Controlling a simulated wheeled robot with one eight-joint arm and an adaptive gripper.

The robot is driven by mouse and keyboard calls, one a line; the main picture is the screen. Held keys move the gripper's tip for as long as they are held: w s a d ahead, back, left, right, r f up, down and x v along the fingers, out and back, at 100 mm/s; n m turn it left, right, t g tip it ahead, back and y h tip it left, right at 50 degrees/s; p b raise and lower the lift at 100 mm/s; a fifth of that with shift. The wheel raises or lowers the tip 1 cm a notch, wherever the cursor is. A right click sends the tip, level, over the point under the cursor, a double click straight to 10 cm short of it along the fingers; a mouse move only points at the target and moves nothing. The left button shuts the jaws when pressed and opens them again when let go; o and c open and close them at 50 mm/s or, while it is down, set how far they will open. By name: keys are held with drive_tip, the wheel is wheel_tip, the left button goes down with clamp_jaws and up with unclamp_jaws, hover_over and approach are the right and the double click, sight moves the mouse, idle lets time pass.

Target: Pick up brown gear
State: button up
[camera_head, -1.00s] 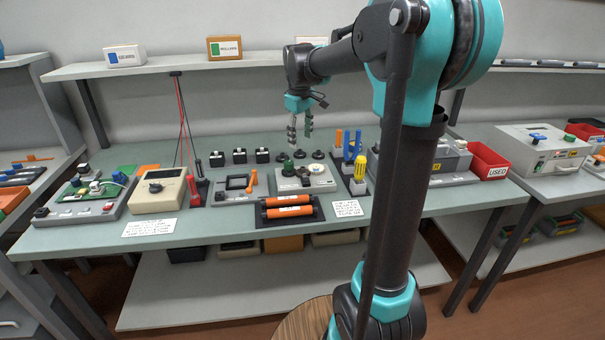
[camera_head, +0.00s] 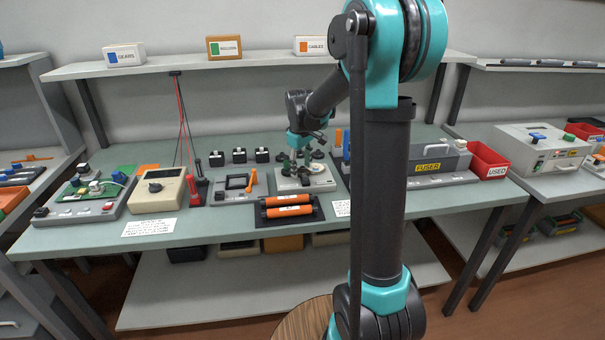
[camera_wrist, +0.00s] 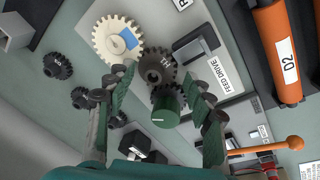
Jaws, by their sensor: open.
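A brown-grey gear (camera_wrist: 156,66) with pale lettering sits in the wrist view between a cream gear (camera_wrist: 112,40) with a blue mark and a dark gear under a green knob (camera_wrist: 166,108). The gears look meshed or overlapping. They are on a grey fixture, which shows in the head view (camera_head: 318,184). My gripper (camera_wrist: 156,82) is open and empty. Its two fingers stand on either side of the green knob and the brown gear's lower part in the wrist view. In the head view my gripper (camera_head: 299,166) is low over the fixture. Contact cannot be told.
Several black gears (camera_wrist: 57,66) lie on the table at the left of the wrist view. A fuser unit (camera_head: 440,162) and red bin (camera_head: 487,160) stand to the right.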

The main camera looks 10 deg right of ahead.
drive_tip(key=shift+c, duration=0.2)
drive_tip(key=c, duration=0.9)
drive_tip(key=shift+c, duration=0.2)
